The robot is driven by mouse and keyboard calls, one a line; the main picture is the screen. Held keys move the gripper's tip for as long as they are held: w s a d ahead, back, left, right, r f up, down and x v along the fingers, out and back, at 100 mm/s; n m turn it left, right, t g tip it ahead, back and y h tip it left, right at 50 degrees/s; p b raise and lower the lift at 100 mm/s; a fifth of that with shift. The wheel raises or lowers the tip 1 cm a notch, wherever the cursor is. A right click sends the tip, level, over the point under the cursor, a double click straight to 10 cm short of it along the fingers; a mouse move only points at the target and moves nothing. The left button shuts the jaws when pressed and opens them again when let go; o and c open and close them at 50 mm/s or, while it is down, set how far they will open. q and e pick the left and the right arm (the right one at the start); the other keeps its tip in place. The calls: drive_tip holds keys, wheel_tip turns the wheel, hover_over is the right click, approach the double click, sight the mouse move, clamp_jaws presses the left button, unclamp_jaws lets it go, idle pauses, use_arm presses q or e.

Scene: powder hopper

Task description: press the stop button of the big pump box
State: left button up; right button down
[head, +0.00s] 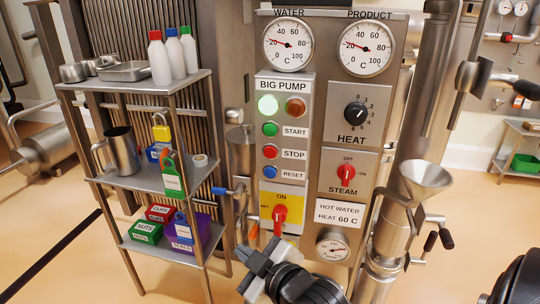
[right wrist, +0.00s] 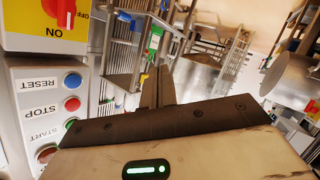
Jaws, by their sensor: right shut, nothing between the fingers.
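The big pump box (head: 284,130) is a grey panel in the middle of the head view. Its red stop button (head: 270,152) sits between the green start button (head: 270,129) and the blue reset button (head: 270,172). My right gripper (head: 246,255) is shut and empty, below the box near the yellow switch. In the right wrist view the stop button (right wrist: 72,104) shows upside down at the left, apart from the shut fingers (right wrist: 157,86). My left gripper is not in view.
The yellow switch with a red handle (head: 280,213) is just above my right gripper. A shelf rack (head: 150,180) with bottles, a jug and boxes stands at the left. A steel funnel (head: 426,177) and pipe stand at the right. The space before the buttons looks clear.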

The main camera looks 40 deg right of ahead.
sight(270, 152)
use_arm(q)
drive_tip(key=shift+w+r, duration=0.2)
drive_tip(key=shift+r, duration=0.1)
use_arm(e)
drive_tip(key=w+d+r+n+t+h, duration=0.1)
drive_tip(key=d+r, duration=0.1)
drive_tip(key=r, duration=0.4)
drive_tip(key=w+d+r+n+t+h, duration=0.1)
drive_tip(key=d+r, duration=0.1)
drive_tip(key=r, duration=0.4)
drive_tip(key=shift+d+r+t, duration=0.2)
drive_tip(key=shift+d+t, duration=0.15)
drive_tip(key=shift+t, duration=0.05)
drive_tip(key=shift+w, duration=0.1)
use_arm(q)
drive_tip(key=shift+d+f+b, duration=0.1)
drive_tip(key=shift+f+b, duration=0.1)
drive_tip(key=shift+b, duration=0.2)
use_arm(e)
drive_tip(key=w+d, duration=0.2)
drive_tip(key=d, duration=0.1)
drive_tip(key=w+d, duration=0.3)
drive_tip(key=shift+w+d, duration=0.35)
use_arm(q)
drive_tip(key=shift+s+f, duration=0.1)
